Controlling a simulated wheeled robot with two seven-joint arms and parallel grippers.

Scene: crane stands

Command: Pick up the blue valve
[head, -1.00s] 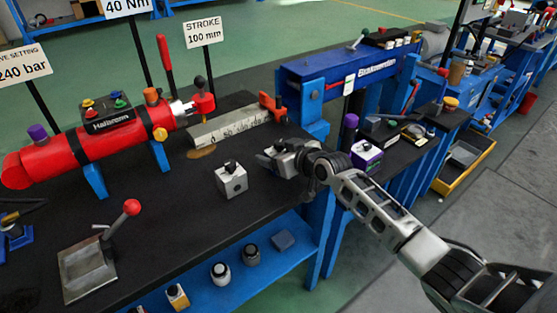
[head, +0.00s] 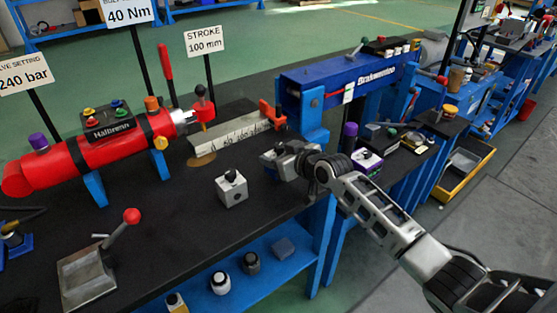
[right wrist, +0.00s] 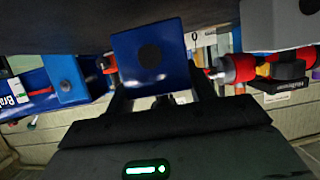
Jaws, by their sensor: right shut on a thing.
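The blue valve (right wrist: 148,57) is a square blue block with a dark round hole in the face toward the camera. In the right wrist view it sits between the two fingers of my right gripper (right wrist: 160,92), which is shut on it. In the head view my right gripper (head: 274,160) is over the right part of the black bench top, beside a grey block valve with a black knob (head: 232,188). There the blue valve is mostly hidden by the gripper. My left gripper is not in view.
A red cylinder (head: 60,163) lies on blue supports at the back left. A grey measuring bar (head: 228,138) is behind the gripper. A red-knobbed lever (head: 131,216) stands at the front left. A purple-and-white block (head: 368,160) is to the right. The bench middle is fairly clear.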

